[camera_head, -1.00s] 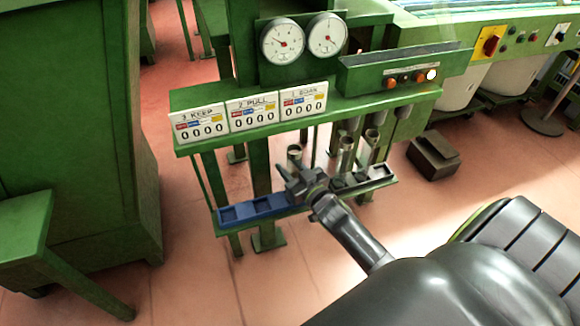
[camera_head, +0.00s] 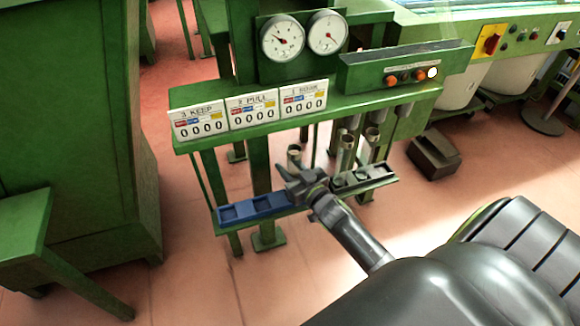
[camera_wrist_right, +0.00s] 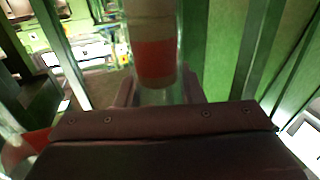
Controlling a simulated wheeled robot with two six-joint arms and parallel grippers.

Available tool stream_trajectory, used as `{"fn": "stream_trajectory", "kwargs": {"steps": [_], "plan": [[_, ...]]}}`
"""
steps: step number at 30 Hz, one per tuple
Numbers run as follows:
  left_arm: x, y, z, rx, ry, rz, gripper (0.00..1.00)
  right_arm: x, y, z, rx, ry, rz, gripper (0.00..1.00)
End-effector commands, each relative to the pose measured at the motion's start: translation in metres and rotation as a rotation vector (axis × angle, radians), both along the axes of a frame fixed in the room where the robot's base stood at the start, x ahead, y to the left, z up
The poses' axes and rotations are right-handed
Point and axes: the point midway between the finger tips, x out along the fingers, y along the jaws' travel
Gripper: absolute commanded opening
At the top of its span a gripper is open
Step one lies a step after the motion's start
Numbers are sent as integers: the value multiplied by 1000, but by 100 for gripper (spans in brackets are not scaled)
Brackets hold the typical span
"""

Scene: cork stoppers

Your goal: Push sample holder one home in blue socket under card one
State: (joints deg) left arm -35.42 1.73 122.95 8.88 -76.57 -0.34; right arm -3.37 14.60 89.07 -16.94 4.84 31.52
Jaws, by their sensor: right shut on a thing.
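Card one (camera_head: 303,100) is the rightmost of three white counter cards on the green shelf edge. The blue socket strip (camera_head: 232,214) lies on the lower rail below the cards, with several square recesses. My right gripper (camera_head: 291,176) is at the right end of this strip, shut on a sample holder (camera_head: 294,157) whose rim shows above the fingers. In the right wrist view the sample holder (camera_wrist_right: 155,55) is an upright tube with a pale upper part and an orange-red band, between my fingers. The gripper hides its lower end, so I cannot tell how it sits in the socket.
Two more tubes (camera_head: 346,142) (camera_head: 374,138) stand to the right over a dark socket strip (camera_head: 378,173). The green shelf (camera_head: 390,98) overhangs the rail. Two gauges (camera_head: 283,40) and a button box (camera_head: 405,66) are above. Floor in front is clear.

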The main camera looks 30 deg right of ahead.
Motion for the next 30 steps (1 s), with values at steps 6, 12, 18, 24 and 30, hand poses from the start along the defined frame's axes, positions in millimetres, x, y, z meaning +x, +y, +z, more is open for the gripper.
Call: {"fn": "stream_trajectory", "kwargs": {"steps": [6,12,18,24,30], "plan": [[0,0,-4,0,0,-1,0,0,0,-4,0,-1,0,12],[0,0,-6,0,0,-1,0,0,0,-7,0,-1,0,12],[0,0,-7,0,0,-1,0,0,0,-8,0,-1,1,44],[0,0,-7,0,0,-1,0,0,0,-8,0,-1,0,60],[0,0,-7,0,-1,-1,0,0,0,-8,0,0,0,60]]}}
